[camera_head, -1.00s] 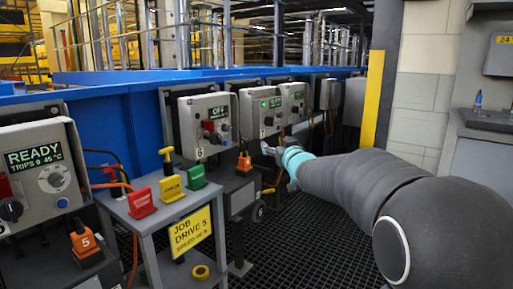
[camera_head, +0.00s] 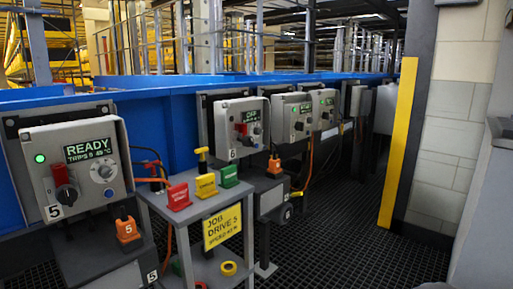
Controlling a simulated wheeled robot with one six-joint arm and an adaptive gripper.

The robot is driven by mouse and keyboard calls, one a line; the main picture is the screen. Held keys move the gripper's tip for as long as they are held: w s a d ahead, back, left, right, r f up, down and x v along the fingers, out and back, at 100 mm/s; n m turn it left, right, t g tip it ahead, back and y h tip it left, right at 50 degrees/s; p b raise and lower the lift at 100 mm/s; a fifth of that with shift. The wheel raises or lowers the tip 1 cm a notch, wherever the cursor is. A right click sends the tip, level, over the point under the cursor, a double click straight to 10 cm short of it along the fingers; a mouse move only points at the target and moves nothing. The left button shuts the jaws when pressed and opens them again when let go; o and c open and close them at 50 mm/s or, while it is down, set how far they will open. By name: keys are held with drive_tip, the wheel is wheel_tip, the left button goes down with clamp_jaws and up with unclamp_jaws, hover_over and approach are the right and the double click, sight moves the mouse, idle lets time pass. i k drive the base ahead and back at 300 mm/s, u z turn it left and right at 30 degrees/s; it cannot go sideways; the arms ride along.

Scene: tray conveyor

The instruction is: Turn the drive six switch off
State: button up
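The drive six box (camera_head: 223,120) is a grey box on the blue conveyor side, with a "6" label at its lower left. Its small green display (camera_head: 251,115) appears to read OFF, though it is small. Its red-and-black rotary switch (camera_head: 241,130) is on the left of its face; its exact angle is too small to tell. A dial sits at the right of the face. An orange padlock-like piece (camera_head: 274,165) is below the box. My gripper is not in view, and nothing covers the box.
The drive 5 box (camera_head: 78,165), reading READY with a green lamp, is at the left. A grey stand (camera_head: 160,206) with red, yellow and green tags and a "JOB DRIVE 5" sign (camera_head: 222,227) stands before the conveyor. More boxes (camera_head: 290,125) are further right. The dark grid floor (camera_head: 350,230) is clear.

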sight(248, 140)
drive_tip(key=k, duration=1.15)
drive_tip(key=z, duration=0.8)
drive_tip(key=i, duration=1.7)
drive_tip(key=u, duration=0.95)
drive_tip(key=i, duration=0.5)
drive_tip(key=u, duration=0.45)
